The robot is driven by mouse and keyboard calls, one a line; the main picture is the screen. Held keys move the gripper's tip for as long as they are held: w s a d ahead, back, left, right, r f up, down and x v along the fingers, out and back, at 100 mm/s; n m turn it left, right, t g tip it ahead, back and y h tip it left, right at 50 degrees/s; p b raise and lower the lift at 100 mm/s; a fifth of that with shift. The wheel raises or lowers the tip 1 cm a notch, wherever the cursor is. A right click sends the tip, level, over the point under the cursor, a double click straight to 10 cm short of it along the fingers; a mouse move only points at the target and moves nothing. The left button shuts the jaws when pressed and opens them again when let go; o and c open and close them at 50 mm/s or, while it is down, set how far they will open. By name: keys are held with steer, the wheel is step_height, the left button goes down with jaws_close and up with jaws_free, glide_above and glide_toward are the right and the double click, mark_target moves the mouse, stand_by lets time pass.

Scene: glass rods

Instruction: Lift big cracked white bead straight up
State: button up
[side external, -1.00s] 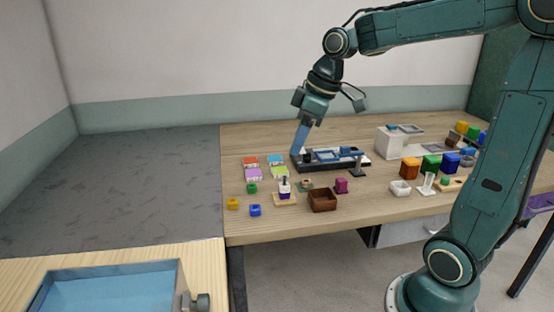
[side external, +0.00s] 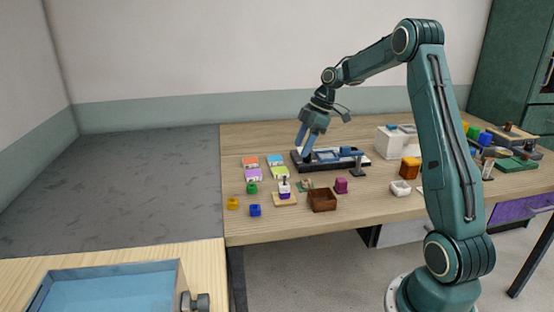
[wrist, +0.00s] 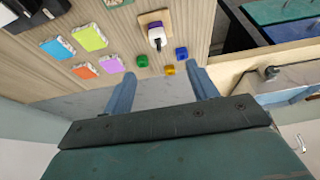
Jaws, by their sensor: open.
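I cannot make out a clearly cracked white bead in either view. A small white piece with a dark purple part (side external: 285,187) stands upright on a wooden base (side external: 293,202) near the table's front left; it also shows in the wrist view (wrist: 156,37). My gripper (side external: 308,148) is open, pointing down over the left end of a black-edged tray, behind that white piece. In the wrist view my two blue fingers (wrist: 160,72) stand wide apart with nothing held between them.
The black-edged tray (side external: 305,168) holds blue and white parts. Coloured tiles (side external: 279,173) and small green, yellow and blue blocks (side external: 255,210) lie at the left. A brown open box (side external: 321,201) stands at the front. The table's back left is clear.

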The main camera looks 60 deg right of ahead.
glide_above(286, 182)
steer(key=s, duration=0.2)
step_height(286, 182, down, 8)
steer(key=shift+d, duration=0.15)
steer(key=shift+f, duration=0.2)
steer(key=shift+x, duration=2.5)
steer(key=shift+d, duration=0.1)
steer(key=c, duration=1.1)
